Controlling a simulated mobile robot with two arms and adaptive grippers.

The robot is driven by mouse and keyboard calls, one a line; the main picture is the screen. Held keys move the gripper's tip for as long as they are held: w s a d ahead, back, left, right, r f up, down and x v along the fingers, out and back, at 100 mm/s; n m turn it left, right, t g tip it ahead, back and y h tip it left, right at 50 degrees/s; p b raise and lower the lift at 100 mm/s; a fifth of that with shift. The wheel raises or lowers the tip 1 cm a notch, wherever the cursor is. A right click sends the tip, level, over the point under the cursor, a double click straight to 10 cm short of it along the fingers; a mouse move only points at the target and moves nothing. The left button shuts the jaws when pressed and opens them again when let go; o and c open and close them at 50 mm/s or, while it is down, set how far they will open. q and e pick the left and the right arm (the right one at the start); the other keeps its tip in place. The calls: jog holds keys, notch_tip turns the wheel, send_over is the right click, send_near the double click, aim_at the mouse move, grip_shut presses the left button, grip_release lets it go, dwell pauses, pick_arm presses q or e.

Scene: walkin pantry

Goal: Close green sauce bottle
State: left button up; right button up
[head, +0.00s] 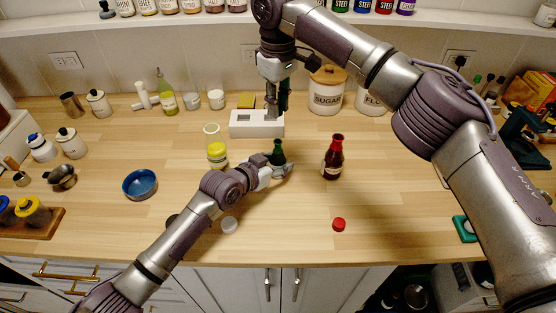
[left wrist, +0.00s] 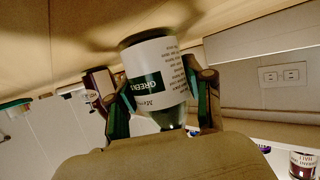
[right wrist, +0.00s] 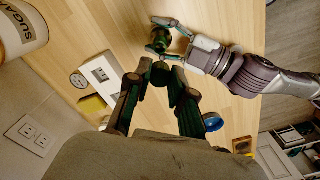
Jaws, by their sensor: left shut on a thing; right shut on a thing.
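The green sauce bottle (head: 278,150) stands upright on the wooden counter. My left gripper (head: 277,168) is shut around its body from the side; its label (left wrist: 153,80) shows between the fingers in the left wrist view. The bottle's top also shows in the right wrist view (right wrist: 162,43). My right gripper (right wrist: 160,72) points down above and behind the bottle, apart from it. Its fingertips are shut on a small dark green thing, apparently the bottle's cap, mostly hidden by the fingers. In the head view the right gripper (head: 279,106) is in front of the white scale-like block.
A red sauce bottle (head: 333,158) stands right of the green one, and a yellow-filled bottle (head: 215,147) left. The white block (head: 250,124) is behind; a blue bowl (head: 140,184) is left.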

aim_at(278, 136)
pick_arm(q)
grip_shut()
pick_arm(e)
jog(key=shift+f, duration=2.5)
jog(key=shift+f, duration=0.1)
jog(key=shift+f, duration=0.8)
jog(key=shift+f, duration=0.55)
